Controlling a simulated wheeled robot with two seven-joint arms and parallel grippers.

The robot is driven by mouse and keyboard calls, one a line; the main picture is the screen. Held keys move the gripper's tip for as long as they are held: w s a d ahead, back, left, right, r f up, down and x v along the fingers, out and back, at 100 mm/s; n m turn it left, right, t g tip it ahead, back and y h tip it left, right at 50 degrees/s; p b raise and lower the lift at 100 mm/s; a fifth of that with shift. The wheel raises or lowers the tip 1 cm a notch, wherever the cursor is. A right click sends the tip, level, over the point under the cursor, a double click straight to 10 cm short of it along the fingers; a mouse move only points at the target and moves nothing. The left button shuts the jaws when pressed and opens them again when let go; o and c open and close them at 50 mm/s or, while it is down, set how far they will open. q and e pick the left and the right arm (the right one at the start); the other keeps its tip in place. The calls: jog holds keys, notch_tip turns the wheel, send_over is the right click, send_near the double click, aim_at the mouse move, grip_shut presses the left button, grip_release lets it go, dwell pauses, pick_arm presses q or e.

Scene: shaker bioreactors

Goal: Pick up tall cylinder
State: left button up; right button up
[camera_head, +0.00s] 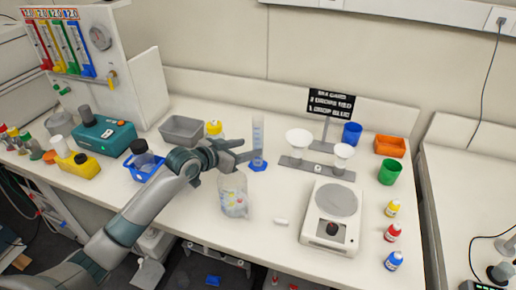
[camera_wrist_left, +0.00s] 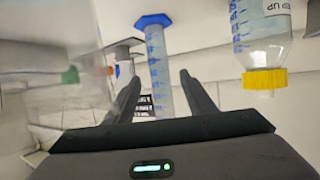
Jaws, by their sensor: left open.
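The tall cylinder (camera_head: 258,135) is clear with blue markings and a blue foot, and stands upright on the bench in the head view. My left gripper (camera_head: 248,149) is open and close to the cylinder's left side. In the left wrist view, which looks upside down, the cylinder (camera_wrist_left: 158,62) shows between the two spread fingers of the gripper (camera_wrist_left: 160,82), with its blue foot at the top. I cannot tell whether the fingers touch it. My right gripper is not in view.
A balance (camera_head: 331,213) and funnel stand (camera_head: 316,167) are to the right.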

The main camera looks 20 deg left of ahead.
aim_at(254, 146)
pick_arm(q)
jog(key=shift+w+d+f, duration=0.25)
jog(key=shift+w+f, duration=0.05)
jog(key=shift+w, duration=0.3)
jog(key=shift+p+x, duration=0.65)
jog(key=shift+x, duration=1.85)
jog(key=shift+r, duration=0.1)
grip_shut()
